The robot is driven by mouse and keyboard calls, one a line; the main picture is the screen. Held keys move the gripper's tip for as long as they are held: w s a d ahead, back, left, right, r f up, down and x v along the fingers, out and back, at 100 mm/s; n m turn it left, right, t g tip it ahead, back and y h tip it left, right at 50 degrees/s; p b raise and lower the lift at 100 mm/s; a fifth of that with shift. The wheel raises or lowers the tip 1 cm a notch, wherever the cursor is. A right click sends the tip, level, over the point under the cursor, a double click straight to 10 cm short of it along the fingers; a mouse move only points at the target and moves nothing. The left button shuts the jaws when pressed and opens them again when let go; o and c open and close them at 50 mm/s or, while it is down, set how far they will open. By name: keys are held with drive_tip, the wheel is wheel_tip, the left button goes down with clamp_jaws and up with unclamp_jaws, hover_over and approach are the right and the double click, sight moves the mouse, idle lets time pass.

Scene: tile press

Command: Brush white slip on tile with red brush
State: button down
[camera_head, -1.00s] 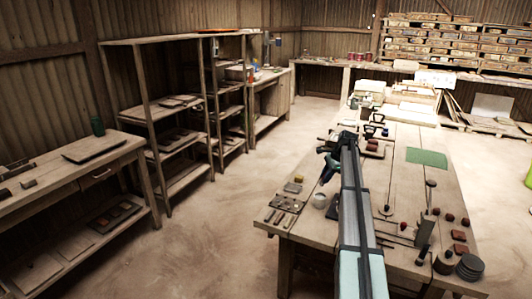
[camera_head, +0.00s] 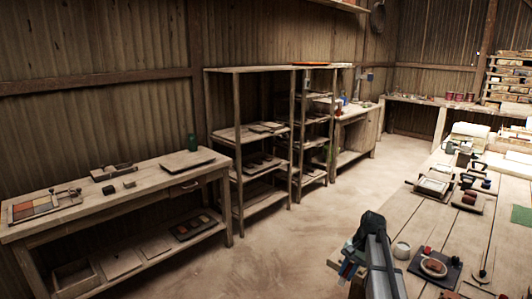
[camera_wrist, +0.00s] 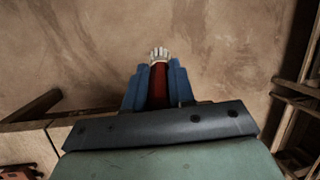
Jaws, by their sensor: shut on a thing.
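My gripper (camera_wrist: 159,88) is shut on the red brush (camera_wrist: 158,82) in the wrist view. The brush's red handle lies between the blue fingers, and its whitish tip points away from the wrist. In the head view my gripper (camera_head: 353,266) is left of the table's edge, and the brush cannot be made out there. A round reddish-brown piece, perhaps the tile (camera_head: 433,267), lies on a dark board right of the cup. Only bare floor shows beneath the brush in the wrist view.
The work table (camera_head: 408,211) runs along the right with several small trays and tools. A side bench (camera_head: 110,193) and wooden shelves (camera_head: 250,170) stand at the left wall. Open floor (camera_head: 290,225) lies between. Wooden rails (camera_wrist: 300,88) show at the wrist view's right.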

drive_tip(key=s+a+f+n+g+h, duration=0.1)
drive_tip(key=s+a+f+n+g, duration=0.1)
drive_tip(key=s+a+n, duration=0.4)
drive_tip(key=s+a, duration=0.5)
drive_tip(key=s, duration=0.2)
drive_tip(key=shift+s+a+n, duration=0.15)
drive_tip(key=shift+a+n, duration=0.05)
drive_tip(key=shift+n, duration=0.2)
drive_tip(key=w+d+r+m+t, duration=0.1)
drive_tip(key=w+d+r+m, duration=0.15)
drive_tip(key=d, duration=0.95)
drive_tip(key=w+d+r+m+t, duration=0.1)
drive_tip(key=w+d+r+t, duration=0.2)
drive_tip(key=d, duration=0.9)
drive_tip(key=w+d+r+m, duration=0.25)
drive_tip(key=d+r, duration=0.25)
drive_tip(key=d, duration=0.8)
drive_tip(key=w+d+r+n+t, duration=0.2)
drive_tip(key=w+d+r+n, duration=0.2)
drive_tip(key=w+d, duration=0.6)
drive_tip(key=shift+w+d+r+n, duration=0.2)
drive_tip(key=shift+w+r+n, duration=0.25)
drive_tip(key=shift+w, duration=0.3)
drive_tip(key=shift+f, duration=2.35)
